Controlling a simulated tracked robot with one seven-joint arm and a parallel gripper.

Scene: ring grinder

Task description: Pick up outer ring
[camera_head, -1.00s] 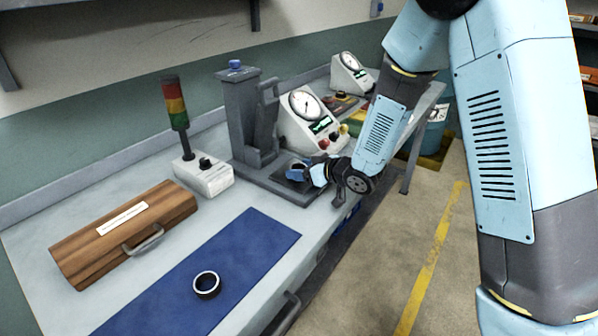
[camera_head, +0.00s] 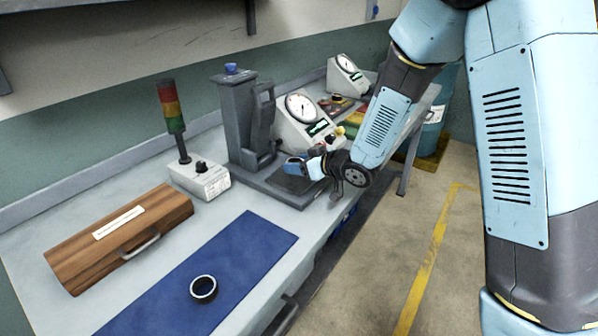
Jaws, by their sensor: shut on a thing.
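My gripper (camera_head: 297,166) is at the grey press stand (camera_head: 248,125), just above the front of its base plate. Its blue fingers are shut on a small dark thing, which appears to be the outer ring; the fingers hide most of it. A second dark ring (camera_head: 204,289) with a pale rim lies flat on the blue mat (camera_head: 250,240), well away from my gripper.
A wooden case (camera_head: 120,235) and a signal-light box (camera_head: 200,180) stand to the left. A dial gauge box (camera_head: 305,125) with knobs stands close behind my gripper. Most of the blue mat is clear. The bench's front edge runs below my arm.

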